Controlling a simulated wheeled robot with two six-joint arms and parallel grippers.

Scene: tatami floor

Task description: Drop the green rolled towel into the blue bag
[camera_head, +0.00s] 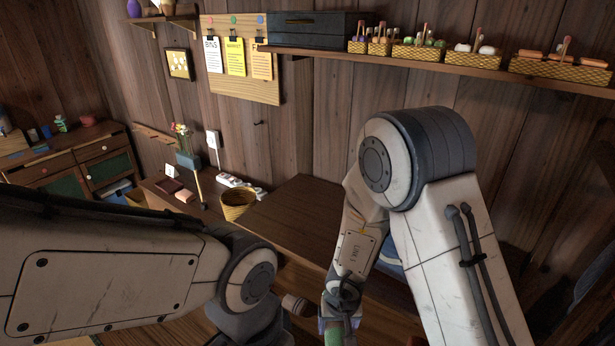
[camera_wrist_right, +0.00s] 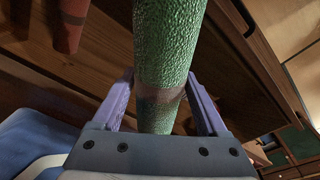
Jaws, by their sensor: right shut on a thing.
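The green rolled towel (camera_wrist_right: 165,45) stands out lengthwise between the fingers of my right gripper (camera_wrist_right: 161,95) in the right wrist view. The gripper is shut on it, around a brownish band. In the head view, my right gripper (camera_head: 339,321) is at the bottom edge, with a bit of green towel (camera_head: 334,337) below it. A blue fabric-like thing (camera_wrist_right: 35,142), perhaps the blue bag, lies at the lower left of the wrist view, beside the gripper. Some blue (camera_head: 391,252) also shows behind my right arm in the head view. My left gripper is out of view.
A reddish-brown roll (camera_wrist_right: 70,25) lies at the upper left in the wrist view. A wooden table (camera_head: 290,215) with a bare top stands by the wall. A yellow basket (camera_head: 238,204) is left of it. A shelf (camera_head: 480,68) with baskets runs above.

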